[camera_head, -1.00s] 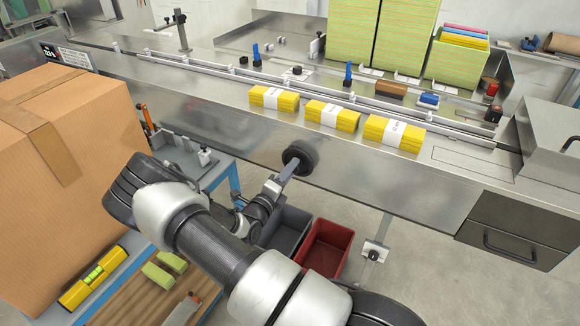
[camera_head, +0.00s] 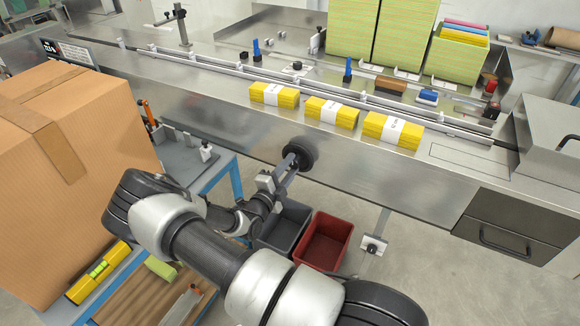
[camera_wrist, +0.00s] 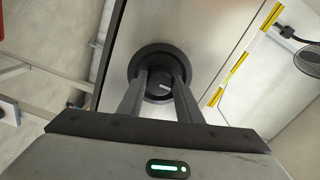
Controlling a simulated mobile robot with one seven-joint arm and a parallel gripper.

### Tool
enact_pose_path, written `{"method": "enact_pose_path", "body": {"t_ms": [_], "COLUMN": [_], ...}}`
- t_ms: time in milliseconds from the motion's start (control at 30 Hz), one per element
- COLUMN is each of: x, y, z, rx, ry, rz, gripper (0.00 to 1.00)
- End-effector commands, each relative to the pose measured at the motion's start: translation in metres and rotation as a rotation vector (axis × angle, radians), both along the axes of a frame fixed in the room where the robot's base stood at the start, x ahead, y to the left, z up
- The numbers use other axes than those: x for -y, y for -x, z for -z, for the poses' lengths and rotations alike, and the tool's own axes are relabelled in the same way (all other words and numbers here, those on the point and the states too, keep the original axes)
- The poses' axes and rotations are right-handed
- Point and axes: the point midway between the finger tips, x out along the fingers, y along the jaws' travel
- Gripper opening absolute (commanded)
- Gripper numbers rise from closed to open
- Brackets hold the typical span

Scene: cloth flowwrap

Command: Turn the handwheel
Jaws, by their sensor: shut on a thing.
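The handwheel (camera_head: 300,154) is a dark round wheel on the front face of the steel flow-wrap machine. It also shows in the wrist view (camera_wrist: 150,56), with a dark central hub (camera_wrist: 159,84) that carries a light mark. My gripper (camera_head: 289,163) reaches it from the lower left. In the wrist view my gripper's two fingers (camera_wrist: 159,80) lie on either side of the hub and are shut on it. The fingers cover part of the wheel's lower rim in that view.
Three yellow banded cloth packs (camera_head: 333,112) lie on the machine's conveyor. A grey bin (camera_head: 283,230) and a red bin (camera_head: 322,241) stand below the wheel. A large cardboard box (camera_head: 95,190) is at the left on a blue-framed bench. A drawer unit (camera_head: 510,232) is at the right.

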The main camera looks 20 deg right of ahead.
Motion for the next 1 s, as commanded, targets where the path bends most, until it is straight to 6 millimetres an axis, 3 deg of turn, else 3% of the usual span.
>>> {"method": "enact_pose_path", "body": {"t_ms": [367, 400, 500, 833, 1000], "x": [0.000, 0.000, 0.000, -0.002, -0.020], "y": [0.001, 0.001, 0.001, 0.002, 0.014], "z": [0.001, 0.001, 0.001, 0.000, 0.000], "rx": [-0.008, -0.008, -0.008, -0.005, -0.005], "ry": [0.003, 0.003, 0.003, 0.002, 0.002], "rz": [0.000, 0.000, 0.000, -0.001, -0.003], "gripper": [0.09, 0.37, 0.50, 0.50, 0.50]}}
